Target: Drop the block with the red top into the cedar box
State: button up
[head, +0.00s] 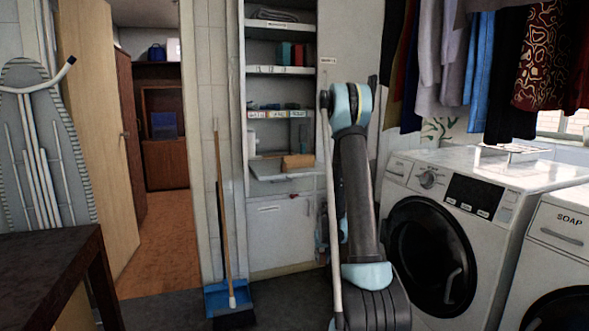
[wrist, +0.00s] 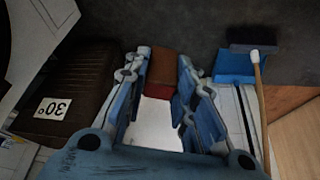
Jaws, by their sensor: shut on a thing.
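In the wrist view my gripper (wrist: 163,62) has its two blue-grey fingers closed on the sides of a block (wrist: 159,68). Its far part is reddish brown and a darker red part (wrist: 182,98) lies nearer the palm. In the head view my raised arm stands in front of the shelf unit; the gripper and block are largely hidden behind it. A light brown wooden box (head: 298,162), which looks like the cedar box, sits on the pull-out shelf left of my arm. I cannot make out its inside.
White washing machines (head: 450,220) stand right of my arm, with clothes hanging above. A broom (head: 223,220) and a blue dustpan (head: 217,298) stand left of the cabinet. A brown slatted hamper labelled 30° (wrist: 88,72) is beside my gripper in the wrist view.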

aim_at(307, 166)
jog(key=k, duration=0.9)
jog(key=u, duration=0.75)
jog(key=i, duration=1.6)
jog(key=z, duration=1.35)
